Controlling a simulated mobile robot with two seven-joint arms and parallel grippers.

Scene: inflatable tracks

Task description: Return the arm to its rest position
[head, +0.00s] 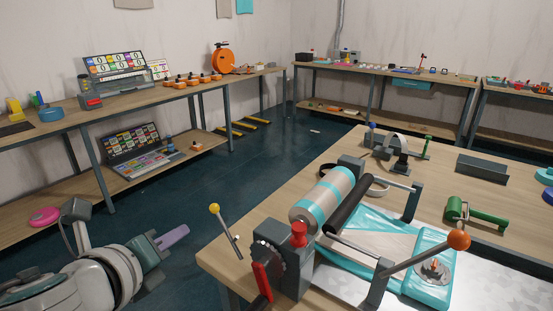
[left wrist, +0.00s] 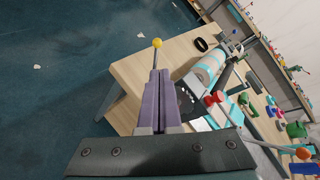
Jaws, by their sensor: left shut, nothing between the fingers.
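My left arm (head: 105,275) comes in from the lower left in the head view, held over the floor. My left gripper (head: 184,230) has purple fingers and points right, to the left of the workbench's near corner. In the left wrist view its fingers (left wrist: 160,75) lie together, shut with nothing between them. A yellow-knobbed lever (head: 215,209) rises at the bench corner; in the left wrist view its knob (left wrist: 157,43) appears just beyond the fingertips. The gripper looks apart from it in the head view. My right gripper is not in view.
The near workbench (head: 225,262) carries a roller machine with a striped cylinder (head: 323,200), a red-handled grey block (head: 290,262) and an orange-knobbed lever (head: 458,240). A loaded shelf table (head: 140,100) stands along the left wall. The dark floor (head: 200,190) between is mostly clear.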

